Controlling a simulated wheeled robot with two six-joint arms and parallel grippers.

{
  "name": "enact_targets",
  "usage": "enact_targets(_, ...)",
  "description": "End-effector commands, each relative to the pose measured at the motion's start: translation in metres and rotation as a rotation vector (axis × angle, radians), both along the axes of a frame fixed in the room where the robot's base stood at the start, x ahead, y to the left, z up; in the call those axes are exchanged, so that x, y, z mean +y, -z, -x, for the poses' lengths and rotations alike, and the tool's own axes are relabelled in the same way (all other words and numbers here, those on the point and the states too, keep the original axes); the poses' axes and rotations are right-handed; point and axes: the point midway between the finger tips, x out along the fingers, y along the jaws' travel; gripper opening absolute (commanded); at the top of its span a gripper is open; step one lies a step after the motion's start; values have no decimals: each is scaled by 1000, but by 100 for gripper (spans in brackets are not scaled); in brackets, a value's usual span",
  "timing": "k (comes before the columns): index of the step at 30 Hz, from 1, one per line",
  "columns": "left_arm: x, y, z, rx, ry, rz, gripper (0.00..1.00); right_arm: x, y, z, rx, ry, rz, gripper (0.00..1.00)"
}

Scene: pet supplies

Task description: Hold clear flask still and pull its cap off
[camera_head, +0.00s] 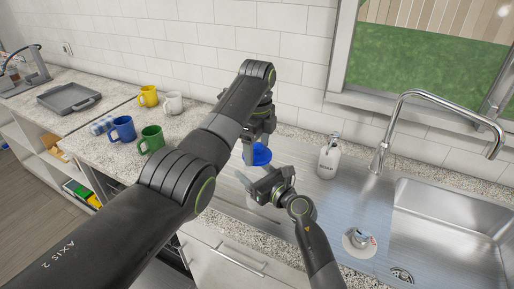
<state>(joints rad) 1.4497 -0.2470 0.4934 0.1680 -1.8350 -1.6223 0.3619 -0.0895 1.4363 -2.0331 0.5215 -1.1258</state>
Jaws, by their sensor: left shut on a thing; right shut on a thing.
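A round blue cap (258,155) shows just below my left gripper (258,138), which comes down from above and appears shut on it. My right gripper (264,186) is lower and nearer, reaching in from the bottom right, and appears shut on the clear flask just under the cap. The flask itself is hard to make out, being see-through and largely hidden by my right gripper. I cannot tell whether the cap and flask touch.
A white soap bottle (328,160) stands right of my grippers, by the sink (450,235) and tall faucet (385,135). Blue (123,129), green (152,139), yellow (148,96) and white (173,103) mugs stand left. A grey tray (68,96) lies farther left.

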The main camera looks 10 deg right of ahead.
Motion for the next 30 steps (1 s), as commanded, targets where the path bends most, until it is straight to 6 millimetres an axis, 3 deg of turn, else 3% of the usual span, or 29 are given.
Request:
enact_targets(7,0,-3,0,-1,0,0,44,0,0,0,-1,0,-1,22)
enact_targets(16,0,-36,0,-1,0,-1,44,0,0,0,-1,0,-1,22)
enact_targets(23,0,-40,0,2,0,-1,44,0,0,0,-1,0,-1,22)
enact_targets(24,0,-40,0,1,0,-1,44,0,0,0,-1,0,-1,65)
enact_targets(30,0,-40,0,1,0,-1,44,0,0,0,-1,0,-1,88)
